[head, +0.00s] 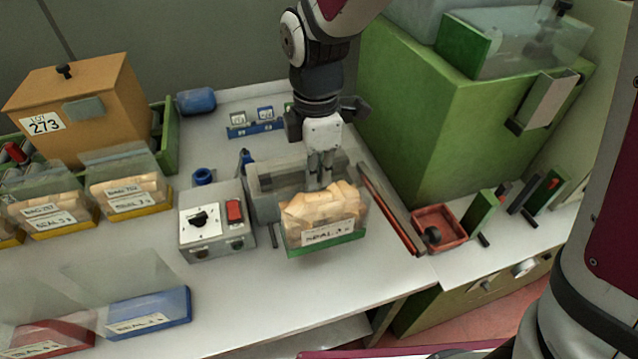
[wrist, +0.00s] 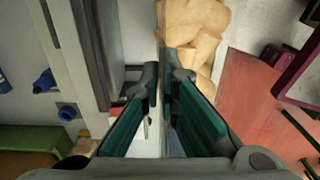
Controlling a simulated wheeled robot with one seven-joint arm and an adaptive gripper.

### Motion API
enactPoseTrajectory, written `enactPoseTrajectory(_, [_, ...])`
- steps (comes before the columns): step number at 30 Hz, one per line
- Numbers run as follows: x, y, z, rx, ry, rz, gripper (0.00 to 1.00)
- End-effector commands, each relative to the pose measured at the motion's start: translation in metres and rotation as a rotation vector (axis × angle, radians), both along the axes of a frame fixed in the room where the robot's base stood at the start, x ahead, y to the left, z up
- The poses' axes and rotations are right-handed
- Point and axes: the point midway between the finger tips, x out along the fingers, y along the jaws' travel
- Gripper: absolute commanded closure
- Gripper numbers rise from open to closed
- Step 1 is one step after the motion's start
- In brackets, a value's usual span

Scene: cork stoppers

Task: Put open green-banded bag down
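The green-banded bag (head: 325,236) is clear, full of cork stoppers (head: 322,203) and upright, with its top open. A label with "SEAL" on it is on its front. My gripper (head: 320,183) reaches down from above, with its fingers at the bag's back upper edge. In the wrist view the fingers (wrist: 160,82) are close together on the bag's thin clear wall, with corks (wrist: 195,35) beside them. The bag is in front of the grey sealer trough (head: 262,207). I cannot tell whether its base touches the table.
A grey switch box (head: 215,225) stands left of the bag. Long dark red bars (head: 390,210) and a red tray (head: 440,228) lie to the right. Yellow-banded bags (head: 130,190) stand at left; a blue-banded bag (head: 150,312) is at front left. Bare table (head: 270,300) lies in front.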

Motion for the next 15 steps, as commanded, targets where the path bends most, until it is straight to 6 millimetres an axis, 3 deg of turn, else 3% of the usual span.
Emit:
enactPoseTrajectory(6, [-0.002, 0.0, -0.04, -0.003, 0.006, 0.001, 1.0])
enactPoseTrajectory(15, [-0.002, 0.0, -0.071, -0.004, 0.005, 0.001, 1.0])
